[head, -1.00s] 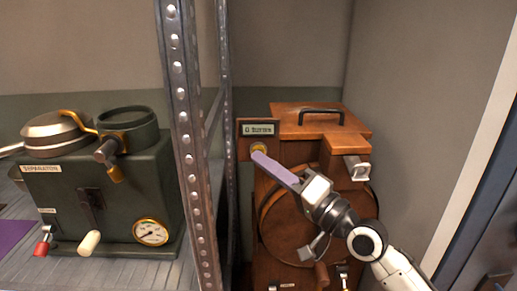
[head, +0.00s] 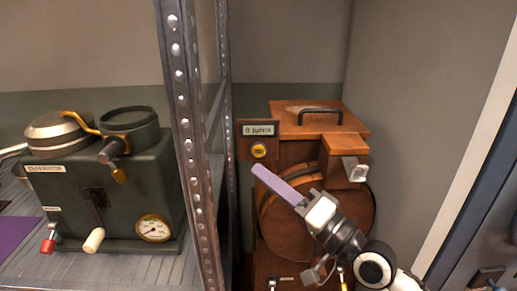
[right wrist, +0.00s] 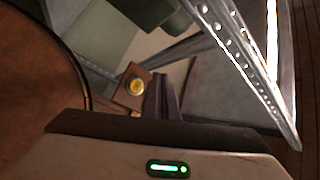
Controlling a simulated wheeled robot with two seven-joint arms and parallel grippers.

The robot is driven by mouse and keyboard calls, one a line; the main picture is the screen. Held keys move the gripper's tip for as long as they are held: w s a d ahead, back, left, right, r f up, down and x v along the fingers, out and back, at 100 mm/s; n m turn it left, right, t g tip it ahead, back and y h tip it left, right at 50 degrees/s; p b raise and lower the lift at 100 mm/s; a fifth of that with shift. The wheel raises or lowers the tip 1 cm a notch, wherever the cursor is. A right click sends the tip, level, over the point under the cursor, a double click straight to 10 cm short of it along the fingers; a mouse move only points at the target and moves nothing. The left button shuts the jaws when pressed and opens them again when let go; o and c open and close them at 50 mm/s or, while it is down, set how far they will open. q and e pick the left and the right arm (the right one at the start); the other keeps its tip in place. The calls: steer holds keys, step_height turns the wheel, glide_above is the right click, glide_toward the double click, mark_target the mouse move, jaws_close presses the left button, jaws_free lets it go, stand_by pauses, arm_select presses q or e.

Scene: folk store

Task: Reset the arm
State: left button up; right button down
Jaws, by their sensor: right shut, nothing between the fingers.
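My right gripper (head: 254,169) is shut and empty, its purple fingers together. In the head view it is in front of the wooden butter machine (head: 290,130), pointing up and left, a little below the yellow round button (head: 259,150). The button sits under a small display (head: 259,130) on the machine's left side. In the right wrist view the shut fingers (right wrist: 160,90) show beside the yellow button (right wrist: 134,87), apart from it as far as I can see. My left gripper is not in view.
A perforated metal post (head: 187,130) stands close to the left of the wooden machine. A dark green separator (head: 70,200) with levers and a gauge stands on the shelf further left. A wall and a pale door frame (head: 470,160) bound the right side.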

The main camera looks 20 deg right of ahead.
stand_by(0.6)
steer(key=s+a+f+n+g+h, duration=0.1)
steer(key=s+f+n+g+h, duration=0.15)
steer(key=f, duration=0.75)
steer(key=s+f+n+g+h, duration=0.1)
steer(key=s+f+g, duration=0.15)
steer(key=f, duration=0.75)
steer(key=s+f+n+g+h+p, duration=0.1)
steer(key=s+f+n+g+h, duration=0.2)
steer(key=s+f, duration=1.5)
steer(key=shift+s+f+n+g+p, duration=0.2)
steer(key=shift+f+n+g+p, duration=0.2)
steer(key=shift+n+g, duration=0.45)
